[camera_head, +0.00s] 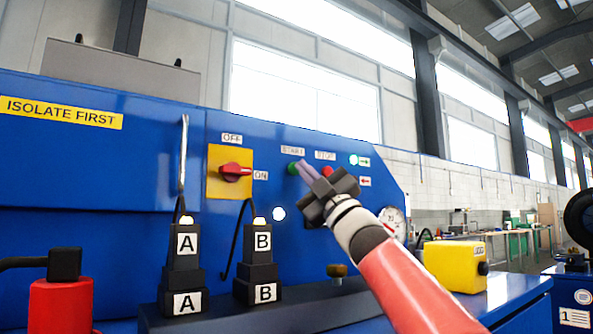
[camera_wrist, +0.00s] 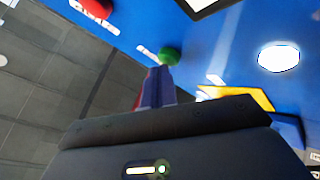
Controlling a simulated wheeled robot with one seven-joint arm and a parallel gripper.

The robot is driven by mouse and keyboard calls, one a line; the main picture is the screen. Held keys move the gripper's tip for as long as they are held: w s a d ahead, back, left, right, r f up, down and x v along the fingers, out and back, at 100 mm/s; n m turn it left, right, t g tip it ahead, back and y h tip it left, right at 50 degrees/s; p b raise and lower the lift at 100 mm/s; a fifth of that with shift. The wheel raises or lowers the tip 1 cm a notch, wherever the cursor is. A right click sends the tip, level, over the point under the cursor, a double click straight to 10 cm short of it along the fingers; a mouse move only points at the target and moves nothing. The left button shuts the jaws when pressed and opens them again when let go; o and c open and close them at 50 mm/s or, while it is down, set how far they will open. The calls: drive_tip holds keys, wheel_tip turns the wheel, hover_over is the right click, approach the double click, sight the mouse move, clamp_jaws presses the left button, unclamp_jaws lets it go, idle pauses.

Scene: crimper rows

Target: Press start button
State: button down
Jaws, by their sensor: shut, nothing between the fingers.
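The green start button (camera_head: 293,168) is on the blue panel under a START label, and it also shows in the wrist view (camera_wrist: 169,55). My gripper (camera_head: 304,167) is shut and empty, with its fingertips right by the green button. In the wrist view the fingertips (camera_wrist: 157,72) are just below the button in the picture; I cannot tell whether they touch it.
A red rotary switch (camera_head: 235,172) on a yellow plate is left of the buttons. Black blocks marked A (camera_head: 185,250) and B (camera_head: 262,250) stand below. A gauge (camera_head: 392,223) and a yellow box (camera_head: 455,264) are at the right. A brass knob (camera_head: 337,270) is below my gripper.

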drive_tip(key=shift+s+d, duration=0.3)
drive_tip(key=shift+s, duration=0.15)
drive_tip(key=shift+s+d+b, duration=0.6)
drive_tip(key=shift+s+d, duration=0.1)
drive_tip(key=shift+s, duration=0.35)
drive_tip(key=shift+s+d+b, duration=0.55)
drive_tip(key=shift+s+d, duration=0.15)
drive_tip(key=shift+s, duration=0.35)
